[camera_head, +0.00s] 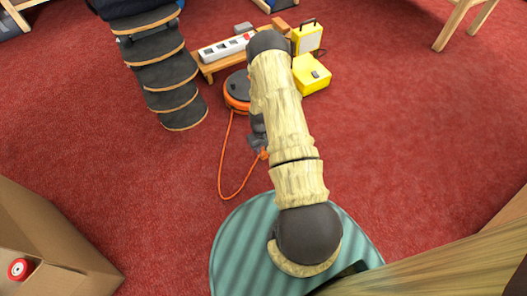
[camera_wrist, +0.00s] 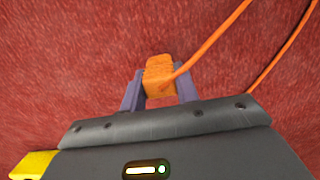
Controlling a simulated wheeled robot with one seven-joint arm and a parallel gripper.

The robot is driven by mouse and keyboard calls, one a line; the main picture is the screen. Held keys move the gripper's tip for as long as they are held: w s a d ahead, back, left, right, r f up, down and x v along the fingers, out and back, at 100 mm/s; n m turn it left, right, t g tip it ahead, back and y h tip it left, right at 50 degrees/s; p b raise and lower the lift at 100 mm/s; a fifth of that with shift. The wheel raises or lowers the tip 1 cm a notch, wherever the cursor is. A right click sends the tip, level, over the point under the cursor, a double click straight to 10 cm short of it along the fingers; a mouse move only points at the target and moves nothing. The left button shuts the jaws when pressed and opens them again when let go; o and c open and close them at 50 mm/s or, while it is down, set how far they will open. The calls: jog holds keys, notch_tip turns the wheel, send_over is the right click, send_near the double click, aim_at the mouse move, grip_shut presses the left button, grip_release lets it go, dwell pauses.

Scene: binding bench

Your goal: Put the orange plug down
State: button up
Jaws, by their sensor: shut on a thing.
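The orange plug (camera_wrist: 158,74) sits between the two fingers of my gripper (camera_wrist: 160,88) in the wrist view, and the fingers are shut on it. Its orange cord (camera_wrist: 215,35) runs up and away to the right. In the head view the plug (camera_head: 264,154) shows as a small orange spot beside my arm, and my arm hides most of my gripper (camera_head: 258,146). The cord (camera_head: 221,165) loops over the red carpet to an orange and black cable reel (camera_head: 237,91). I cannot tell how high the plug is above the carpet.
A white power strip (camera_head: 222,48) lies on a low wooden bench (camera_head: 212,67) beyond the reel. A yellow box (camera_head: 312,75) and a yellow lamp (camera_head: 307,39) stand to its right. A dark stepped thing (camera_head: 165,75) is at left.

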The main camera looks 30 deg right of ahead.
jog(key=shift+f, duration=0.5)
jog(key=o, duration=0.9)
jog(key=r+p, duration=0.2)
jog(key=r, duration=0.2)
jog(key=w+r+p, duration=0.1)
jog(key=r+p, duration=0.2)
jog(key=r, duration=0.1)
jog(key=r+p, duration=0.2)
jog(key=r, duration=0.3)
jog(key=shift+w+p, duration=0.25)
jog(key=shift+p, duration=0.15)
